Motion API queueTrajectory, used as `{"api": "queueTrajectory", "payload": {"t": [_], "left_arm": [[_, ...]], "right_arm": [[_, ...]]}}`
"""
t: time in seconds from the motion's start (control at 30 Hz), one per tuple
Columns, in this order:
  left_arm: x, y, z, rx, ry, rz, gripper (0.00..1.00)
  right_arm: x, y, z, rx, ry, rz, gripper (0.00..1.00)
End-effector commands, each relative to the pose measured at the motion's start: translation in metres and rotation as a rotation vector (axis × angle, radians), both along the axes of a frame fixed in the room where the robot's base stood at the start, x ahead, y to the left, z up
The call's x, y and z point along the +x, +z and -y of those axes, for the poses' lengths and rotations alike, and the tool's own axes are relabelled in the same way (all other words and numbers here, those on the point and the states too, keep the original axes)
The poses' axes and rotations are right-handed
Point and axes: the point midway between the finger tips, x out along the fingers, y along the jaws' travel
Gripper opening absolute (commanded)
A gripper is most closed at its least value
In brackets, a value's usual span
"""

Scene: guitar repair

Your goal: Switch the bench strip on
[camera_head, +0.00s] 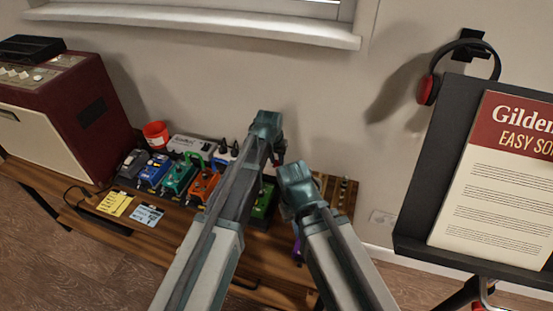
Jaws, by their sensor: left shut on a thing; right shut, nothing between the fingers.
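A pale strip-like box (194,146) with dark plugs (223,147) beside it stands at the back of the wooden bench, against the wall. It looks like the bench strip, but I cannot make out its switch, and my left arm covers what lies to its right. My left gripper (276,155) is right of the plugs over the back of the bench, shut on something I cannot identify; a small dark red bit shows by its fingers. My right gripper (297,190) is lower and further right, over the bench's right part, shut and empty, its fingertips mostly hidden.
Several coloured pedals, such as an orange one (203,187), fill the bench middle. A red cup (156,134), a maroon amplifier (78,108) and yellow (115,204) and blue cards (146,215) are at left. A music stand (420,220) with a book and headphones (428,90) are at right.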

Motion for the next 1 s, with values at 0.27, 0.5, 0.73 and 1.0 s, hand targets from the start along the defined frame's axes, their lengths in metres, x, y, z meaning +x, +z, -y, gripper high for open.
{"api": "queueTrajectory", "payload": {"t": [0.27,0.5,0.73,1.0], "left_arm": [[0.0097,0.0019,0.0034,0.066,0.000,-0.204,0.00],[0.0066,0.0013,0.0026,0.077,0.000,-0.236,0.00],[0.0066,0.0014,0.0025,0.076,0.000,-0.235,0.38],[0.0068,0.0015,0.0024,0.076,0.000,-0.234,0.55]], "right_arm": [[0.0001,0.0113,0.0000,0.000,0.000,0.000,0.00],[0.0001,0.0113,0.0000,0.000,0.000,0.000,0.00],[0.0001,0.0113,0.0000,0.000,0.000,0.000,0.00],[0.0001,0.0114,0.0000,0.000,0.000,0.000,0.00]]}}
